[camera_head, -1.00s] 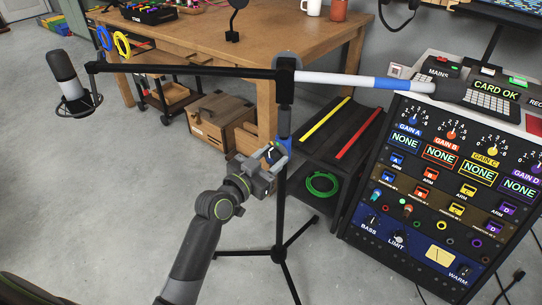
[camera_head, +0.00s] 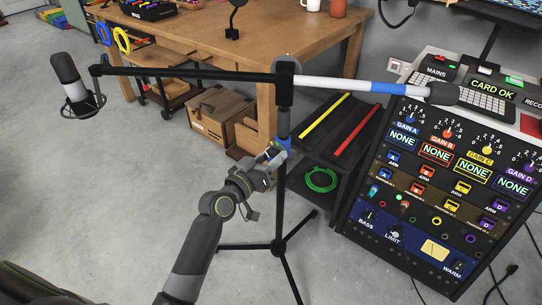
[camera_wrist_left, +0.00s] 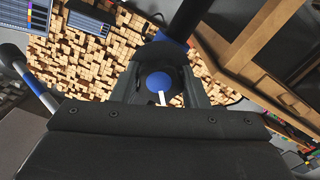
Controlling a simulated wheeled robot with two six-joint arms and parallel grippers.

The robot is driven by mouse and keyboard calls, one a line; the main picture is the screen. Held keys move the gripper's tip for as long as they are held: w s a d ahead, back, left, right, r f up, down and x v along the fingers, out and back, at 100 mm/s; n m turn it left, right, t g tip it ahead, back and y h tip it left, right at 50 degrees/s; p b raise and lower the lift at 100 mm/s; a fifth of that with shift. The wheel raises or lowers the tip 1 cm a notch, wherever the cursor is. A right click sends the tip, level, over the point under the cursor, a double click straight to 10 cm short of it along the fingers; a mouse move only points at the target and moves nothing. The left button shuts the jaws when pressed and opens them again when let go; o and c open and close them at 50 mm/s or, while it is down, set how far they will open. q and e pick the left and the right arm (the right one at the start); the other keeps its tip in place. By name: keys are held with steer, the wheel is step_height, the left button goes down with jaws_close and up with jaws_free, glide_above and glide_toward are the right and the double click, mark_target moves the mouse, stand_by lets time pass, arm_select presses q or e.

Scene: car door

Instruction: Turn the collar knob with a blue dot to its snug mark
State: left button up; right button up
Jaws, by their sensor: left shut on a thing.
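The boom microphone stand has a black upright tube (camera_head: 283,195) on tripod legs. A blue collar (camera_head: 283,143) sits on the tube, and blue also shows on it in the left wrist view (camera_wrist_left: 174,40). The collar knob (camera_wrist_left: 158,83) has a blue face and a white pointer line toward the bottom of the left wrist view. My left gripper (camera_head: 273,153) is at the collar, shut on the knob, with a finger on each side of it in the left wrist view (camera_wrist_left: 160,90). I cannot make out a snug mark. My right gripper is out of view.
The black boom arm (camera_head: 185,72) crosses above, with a microphone (camera_head: 68,75) at its left end. A wooden workbench (camera_head: 205,40) stands behind. A black rack (camera_head: 425,185) with knobs stands at right. A low dark shelf (camera_head: 335,130) is behind the stand. Floor is clear in front.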

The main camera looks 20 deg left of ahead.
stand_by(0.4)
arm_select(q)
steer(key=o, duration=1)
steer(key=shift+c, duration=0.2)
steer(key=b+v, duration=0.1)
steer(key=v, duration=1.6)
steer(key=shift+s, duration=0.2)
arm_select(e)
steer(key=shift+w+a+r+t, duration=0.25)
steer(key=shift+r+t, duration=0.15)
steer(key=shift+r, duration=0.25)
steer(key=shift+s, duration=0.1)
